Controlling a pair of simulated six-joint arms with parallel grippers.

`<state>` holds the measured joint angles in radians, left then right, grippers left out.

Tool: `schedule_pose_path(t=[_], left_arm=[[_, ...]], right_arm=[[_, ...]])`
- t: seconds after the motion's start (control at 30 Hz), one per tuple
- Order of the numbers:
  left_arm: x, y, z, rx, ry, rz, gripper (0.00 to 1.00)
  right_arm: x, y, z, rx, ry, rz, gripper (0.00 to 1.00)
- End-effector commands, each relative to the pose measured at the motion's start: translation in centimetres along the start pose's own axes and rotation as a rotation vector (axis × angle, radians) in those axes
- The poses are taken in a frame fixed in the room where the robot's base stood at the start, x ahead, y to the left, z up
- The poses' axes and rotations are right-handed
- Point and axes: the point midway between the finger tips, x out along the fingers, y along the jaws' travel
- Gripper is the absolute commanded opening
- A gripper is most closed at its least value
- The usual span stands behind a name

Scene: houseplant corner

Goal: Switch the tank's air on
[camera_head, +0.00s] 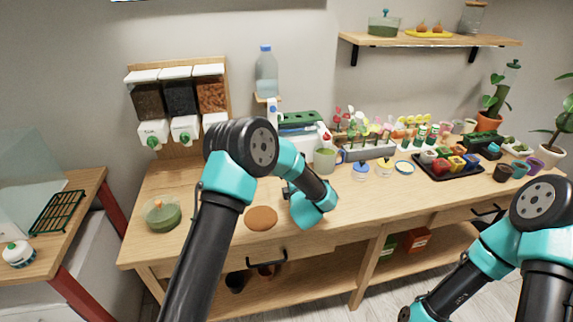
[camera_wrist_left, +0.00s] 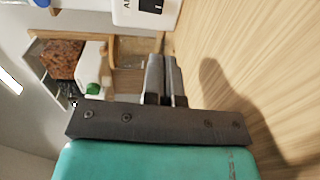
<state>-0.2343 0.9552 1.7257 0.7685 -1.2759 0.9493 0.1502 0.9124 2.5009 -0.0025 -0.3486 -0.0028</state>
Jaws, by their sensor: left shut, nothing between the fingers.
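A white box (camera_wrist_left: 147,10) with dark lettering beginning with "A" and a black switch panel is cut off by the top edge of the left wrist view. Whether the switch is on or off is not readable. I cannot make this box out in the head view, where my left arm covers part of the table. My left gripper (camera_wrist_left: 163,60) is shut and empty, its fingers low over the wood and apart from the box. In the head view its dark end (camera_head: 286,191) shows only partly beside my left wrist.
Food dispensers (camera_head: 178,100) stand at the back left and show in the wrist view (camera_wrist_left: 85,68). A green jar (camera_head: 162,214) and brown disc (camera_head: 261,218) are on the table. A water bottle (camera_head: 266,73) stands behind. Cups and a black tray (camera_head: 447,170) crowd the right.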

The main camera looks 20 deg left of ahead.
Motion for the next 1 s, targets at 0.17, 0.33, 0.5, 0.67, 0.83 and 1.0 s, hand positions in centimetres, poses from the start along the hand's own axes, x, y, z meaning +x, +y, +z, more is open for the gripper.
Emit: schedule_pose_path(t=[0.17,0.33,0.5,0.67,0.83,1.0], left_arm=[[0.1,0.0,0.0,0.001,0.000,-0.001,0.00],[0.8,0.0,0.0,0.001,0.000,0.000,0.00],[2.9,-0.1,-0.1,0.001,0.002,-0.001,0.00],[5.6,-0.1,-0.1,0.000,0.002,-0.001,0.00],[8.4,-0.1,-0.1,0.001,0.001,-0.001,0.00],[11.1,-0.1,0.0,0.001,0.001,-0.001,0.00]], right_arm=[[0.0,0.0,0.0,0.000,0.000,0.000,0.00],[0.0,0.0,0.0,0.000,0.000,0.000,0.00],[0.0,0.0,0.0,0.000,0.000,0.000,0.00],[0.0,0.0,0.0,0.000,0.000,0.000,0.00],[0.0,0.0,0.0,0.000,0.000,0.000,0.00],[0.0,0.0,0.0,0.000,0.000,0.000,0.00]])
